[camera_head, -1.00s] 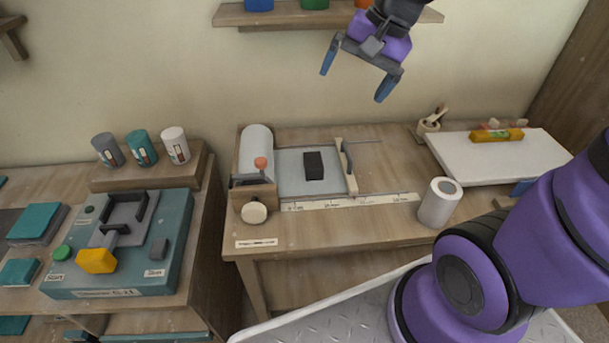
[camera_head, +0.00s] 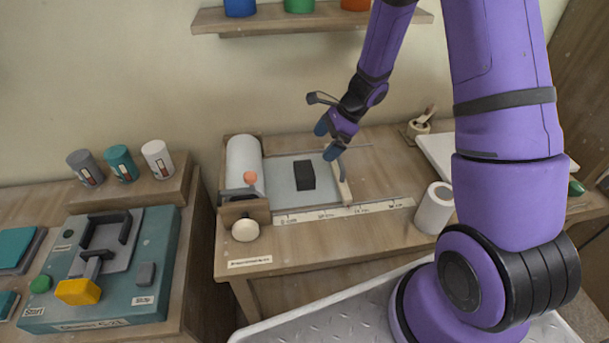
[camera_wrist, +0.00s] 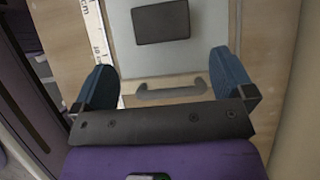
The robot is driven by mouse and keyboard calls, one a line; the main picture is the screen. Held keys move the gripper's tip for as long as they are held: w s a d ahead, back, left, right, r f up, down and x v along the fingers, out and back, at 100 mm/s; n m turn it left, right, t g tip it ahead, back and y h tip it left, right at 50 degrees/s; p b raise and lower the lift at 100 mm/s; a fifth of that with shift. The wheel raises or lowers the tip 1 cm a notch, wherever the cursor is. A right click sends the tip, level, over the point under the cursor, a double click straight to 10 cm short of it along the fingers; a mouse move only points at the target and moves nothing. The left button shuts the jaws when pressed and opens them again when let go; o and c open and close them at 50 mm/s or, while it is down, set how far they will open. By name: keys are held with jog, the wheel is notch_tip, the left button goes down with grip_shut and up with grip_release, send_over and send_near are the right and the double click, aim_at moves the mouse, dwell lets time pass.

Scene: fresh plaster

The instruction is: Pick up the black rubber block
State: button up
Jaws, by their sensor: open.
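The black rubber block (camera_head: 304,175) lies on the pale grey plate (camera_head: 284,191) of the cutting board on the middle table. In the wrist view the block (camera_wrist: 161,23) is ahead of my gripper, near the top of the picture, on the grey plate (camera_wrist: 189,59). My gripper (camera_head: 326,140) is above and to the right of the block in the head view, near the bar with a handle. The block and gripper are apart.
A light bar with a handle (camera_head: 342,184) crosses the plate's right side; the handle (camera_wrist: 170,92) shows between my fingers in the wrist view.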

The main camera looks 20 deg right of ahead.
aim_at(305, 169)
jog(key=x, duration=1.1)
jog(key=shift+f, duration=0.2)
jog(key=c, duration=0.7)
jog(key=shift+r, duration=0.1)
jog(key=shift+c, duration=0.2)
